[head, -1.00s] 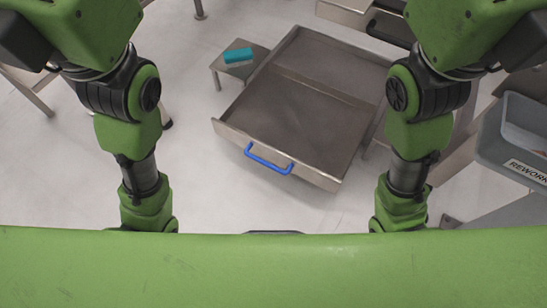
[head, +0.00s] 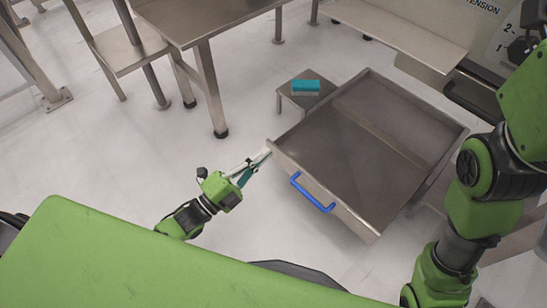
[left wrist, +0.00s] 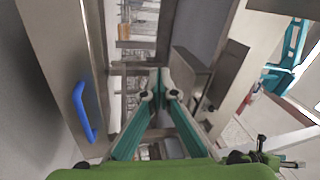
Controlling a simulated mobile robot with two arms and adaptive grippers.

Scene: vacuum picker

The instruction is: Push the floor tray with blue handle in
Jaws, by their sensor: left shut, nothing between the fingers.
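The floor tray (head: 340,140) is a wide grey metal drawer, pulled out low over the floor and empty. Its blue handle (head: 311,193) is on the front panel. The handle also shows at the left in the left wrist view (left wrist: 83,112). My left gripper (head: 262,156) is shut and empty, beside the front panel's left corner and left of the handle. I cannot tell whether its tips touch the panel. In the left wrist view its fingers (left wrist: 158,90) point ahead past the tray front. My right arm is at the right edge; its gripper is out of view.
A small low metal stool (head: 290,101) with a teal block (head: 306,87) on it stands behind the tray's left side. A metal table (head: 190,25) stands at the back left.

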